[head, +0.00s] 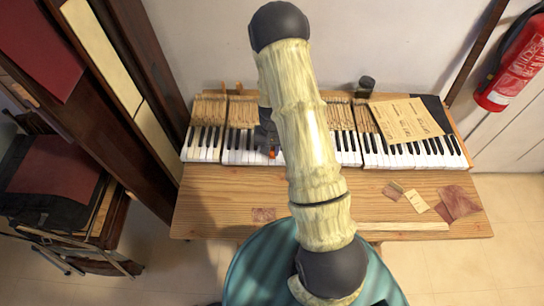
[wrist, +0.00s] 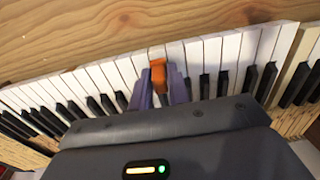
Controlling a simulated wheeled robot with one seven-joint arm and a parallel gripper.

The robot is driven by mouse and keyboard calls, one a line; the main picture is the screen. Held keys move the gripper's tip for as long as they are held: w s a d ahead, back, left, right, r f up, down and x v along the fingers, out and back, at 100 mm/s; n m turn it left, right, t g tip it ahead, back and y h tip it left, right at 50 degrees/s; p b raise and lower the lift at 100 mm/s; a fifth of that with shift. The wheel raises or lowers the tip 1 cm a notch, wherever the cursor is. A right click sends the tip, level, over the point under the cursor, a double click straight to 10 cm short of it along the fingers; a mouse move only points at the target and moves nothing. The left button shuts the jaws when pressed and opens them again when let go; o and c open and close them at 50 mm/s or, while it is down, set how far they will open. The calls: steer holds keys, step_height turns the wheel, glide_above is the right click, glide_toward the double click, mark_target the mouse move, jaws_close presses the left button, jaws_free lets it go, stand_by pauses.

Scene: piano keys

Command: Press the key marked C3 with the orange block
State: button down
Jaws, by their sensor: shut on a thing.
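My gripper (wrist: 160,82) is shut on the orange block (wrist: 158,73), which sticks out between the two purple-grey fingers. In the wrist view the block is over the front part of the white keys (wrist: 120,73), near the middle of the row. In the head view the orange block (head: 272,154) shows just left of my arm, at the front edge of the keyboard (head: 235,143). I cannot tell whether the block touches a key or hovers just above it. No C3 marking is legible, and my gripper and arm hide some keys.
The wooden table (head: 230,190) is mostly bare in front of the keys. Paper pieces (head: 416,201) lie at its right. A paper sheet (head: 410,119) and a dark cup (head: 366,84) are behind the right keys. A fire extinguisher (head: 515,65) hangs at right.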

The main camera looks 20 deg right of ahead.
steer(key=shift+r+p, duration=1.75)
steer(key=shift+r, duration=0.9)
